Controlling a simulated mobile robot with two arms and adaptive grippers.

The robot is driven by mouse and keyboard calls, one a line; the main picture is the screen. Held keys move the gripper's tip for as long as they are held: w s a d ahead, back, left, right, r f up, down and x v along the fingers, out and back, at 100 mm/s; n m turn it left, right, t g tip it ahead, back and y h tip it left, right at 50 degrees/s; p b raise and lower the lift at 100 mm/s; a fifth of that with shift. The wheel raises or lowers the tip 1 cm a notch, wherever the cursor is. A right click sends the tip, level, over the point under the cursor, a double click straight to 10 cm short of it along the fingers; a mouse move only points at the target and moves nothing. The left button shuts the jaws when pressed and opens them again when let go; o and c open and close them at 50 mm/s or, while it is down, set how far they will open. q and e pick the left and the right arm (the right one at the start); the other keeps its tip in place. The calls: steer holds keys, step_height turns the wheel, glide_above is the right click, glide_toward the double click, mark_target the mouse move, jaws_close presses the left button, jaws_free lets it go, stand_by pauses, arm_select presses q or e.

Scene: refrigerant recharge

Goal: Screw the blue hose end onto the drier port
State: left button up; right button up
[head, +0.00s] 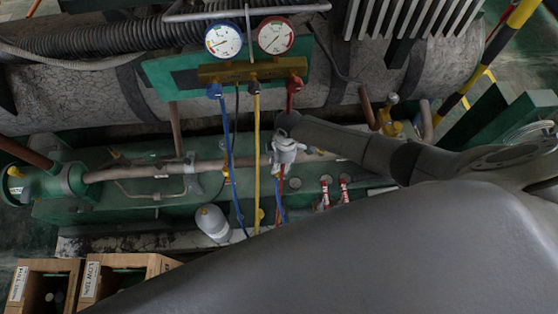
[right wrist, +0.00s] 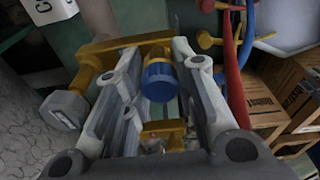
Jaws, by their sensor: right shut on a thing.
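The gauge manifold (head: 250,70) has a blue-rimmed and a red-rimmed gauge. The blue hose (head: 229,150) hangs from its left side, loops low and rises toward my right gripper (head: 287,150). In the right wrist view, my right gripper (right wrist: 150,70) is shut on the blue hose end (right wrist: 158,82), a blue cap with a brass band. Brass fittings (right wrist: 115,52) lie right at the fingertips; I cannot tell which part is the drier port or whether the hose end is threaded on it. The blue hose shows at the right there (right wrist: 249,30). My left gripper is out of view.
The yellow hose (head: 257,150) hangs beside the blue one, and a red hose (right wrist: 231,70) passes right of my fingers. A pale cylinder (head: 213,223) stands at the green frame. Wooden crates (head: 30,266) are at lower left. Copper piping (head: 130,172) crosses the frame.

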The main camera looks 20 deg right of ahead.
steer(key=shift+d, duration=0.1)
steer(key=shift+s+m+p, duration=0.15)
steer(key=shift+m+p, duration=1.05)
steer(key=shift+m, duration=0.4)
steer(key=o, duration=1.1)
steer(key=shift+f, duration=0.1)
steer(key=shift+r+p, duration=2.2)
steer(key=shift+r, duration=0.15)
